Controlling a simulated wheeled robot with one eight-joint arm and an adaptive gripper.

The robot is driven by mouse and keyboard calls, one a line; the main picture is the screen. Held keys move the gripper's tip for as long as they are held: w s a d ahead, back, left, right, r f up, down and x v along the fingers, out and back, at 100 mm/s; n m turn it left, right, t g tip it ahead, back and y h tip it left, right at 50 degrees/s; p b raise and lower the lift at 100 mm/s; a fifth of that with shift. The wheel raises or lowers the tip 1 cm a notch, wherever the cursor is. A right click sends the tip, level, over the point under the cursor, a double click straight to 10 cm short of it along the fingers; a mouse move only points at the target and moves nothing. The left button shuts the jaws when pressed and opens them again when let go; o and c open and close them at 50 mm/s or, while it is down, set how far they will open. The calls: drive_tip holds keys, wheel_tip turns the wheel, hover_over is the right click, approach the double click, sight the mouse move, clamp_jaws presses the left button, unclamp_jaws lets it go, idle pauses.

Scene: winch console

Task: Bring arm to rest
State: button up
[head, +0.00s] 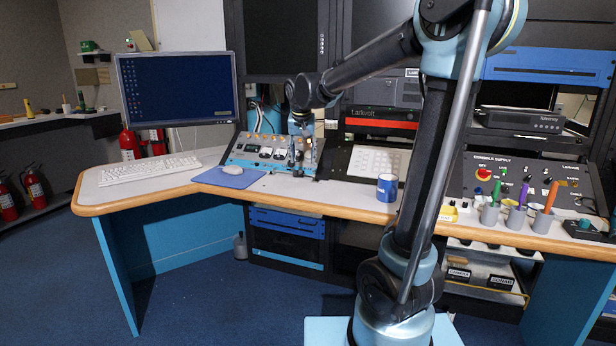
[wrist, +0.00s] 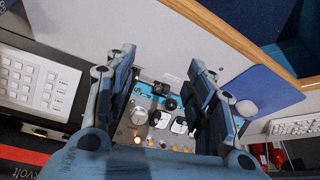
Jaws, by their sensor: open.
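My arm (head: 345,75) rises from the floor in front of the desk and bends left over it. My gripper (head: 298,160) hangs down, fingers lowermost, over the right part of a sloped control panel (head: 250,160) with knobs and switches. In the wrist view my gripper (wrist: 163,85) has its two fingers wide apart. Between them the panel shows black knobs (wrist: 165,95), a silver knob (wrist: 139,116) and white switches. Nothing is held. I cannot tell whether the fingertips touch the panel.
A white keypad panel (head: 378,161) and a blue mug (head: 387,187) stand right of the gripper. A mouse (head: 232,170) on a blue pad, a keyboard (head: 150,170) and a monitor (head: 178,88) are left. Cups with tools (head: 516,218) stand far right. Floor (head: 200,300) at left is clear.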

drive_tip(key=s+d+f+g, duration=0.1)
drive_tip(key=s+d+f, duration=0.2)
drive_tip(key=s+d, duration=0.45)
drive_tip(key=s+d+f, duration=0.3)
drive_tip(key=s+d, duration=0.4)
drive_tip(key=s, duration=0.2)
drive_tip(key=s+d+f, duration=0.3)
drive_tip(key=s+f, duration=0.3)
drive_tip(key=s, duration=0.2)
drive_tip(key=s+d+f+n+g, duration=0.1)
drive_tip(key=s+d+f, duration=0.2)
drive_tip(key=s+f, duration=0.3)
drive_tip(key=shift+s+d+f, duration=0.15)
drive_tip(key=shift+s+d, duration=0.1)
drive_tip(key=shift+s, duration=0.85)
drive_tip(key=shift+w+f, duration=0.2)
drive_tip(key=shift+w, duration=0.25)
